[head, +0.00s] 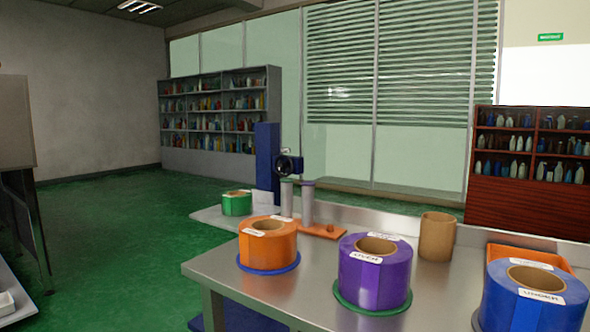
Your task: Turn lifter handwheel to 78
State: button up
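The lifter handwheel looks to be the small black wheel (285,166) on the side of a blue upright column (267,155) behind the far end of the steel table. It is small in the head view, and no scale or number can be read on it. My gripper is not in view.
Two grey posts stand near the column. Green floor (110,245) is clear on the left.

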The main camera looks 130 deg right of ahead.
aim_at(281, 166)
jog(key=z, duration=5)
jog(key=i, duration=0.2)
jog(key=u, duration=1.25)
jog(key=k, duration=1.05)
jog(key=u, duration=1.2)
jog(key=i, duration=2.05)
jog(key=z, duration=0.45)
